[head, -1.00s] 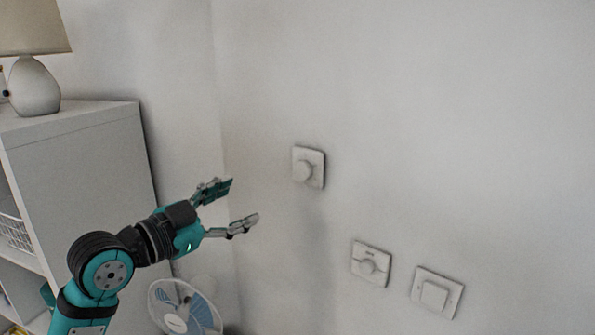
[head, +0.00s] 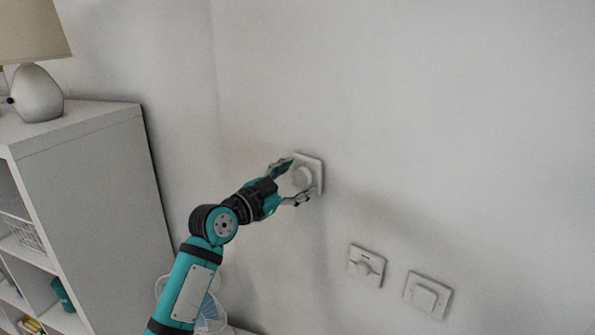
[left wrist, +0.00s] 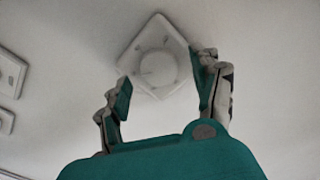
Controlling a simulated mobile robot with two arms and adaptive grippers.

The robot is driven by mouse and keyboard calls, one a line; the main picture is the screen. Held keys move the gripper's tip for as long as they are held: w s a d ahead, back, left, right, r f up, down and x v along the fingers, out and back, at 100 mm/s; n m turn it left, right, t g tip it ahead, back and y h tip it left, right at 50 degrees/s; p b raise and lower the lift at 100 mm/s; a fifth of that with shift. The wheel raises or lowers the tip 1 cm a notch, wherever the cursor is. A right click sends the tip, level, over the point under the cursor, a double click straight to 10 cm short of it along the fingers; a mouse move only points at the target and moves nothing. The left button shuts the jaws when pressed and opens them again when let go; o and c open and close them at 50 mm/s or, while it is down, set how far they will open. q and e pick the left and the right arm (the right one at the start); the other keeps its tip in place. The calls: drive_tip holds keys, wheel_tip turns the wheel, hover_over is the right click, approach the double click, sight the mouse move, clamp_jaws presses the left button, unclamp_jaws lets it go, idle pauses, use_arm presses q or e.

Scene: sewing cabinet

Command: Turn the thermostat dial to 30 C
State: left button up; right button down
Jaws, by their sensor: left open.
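A white square plate (head: 316,165) with a round knob (head: 303,178) is on the wall near the middle of the head view. My left gripper (head: 295,181) is open, with one finger above and one below the knob. In the left wrist view the knob (left wrist: 157,69) shows beyond the open fingers, its plate (left wrist: 149,28) turned like a diamond. I cannot tell whether the fingers touch it. Any markings on it are too faint to read. My right gripper is not in view.
A flat wall switch (head: 425,297) is at the lower right. A white shelf unit (head: 90,190) with a lamp (head: 37,93) stands at the left. A fan (head: 211,313) is low behind my left arm. The wall above and right of the plates is bare.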

use_arm(q)
drive_tip(key=shift+w+d, duration=0.35)
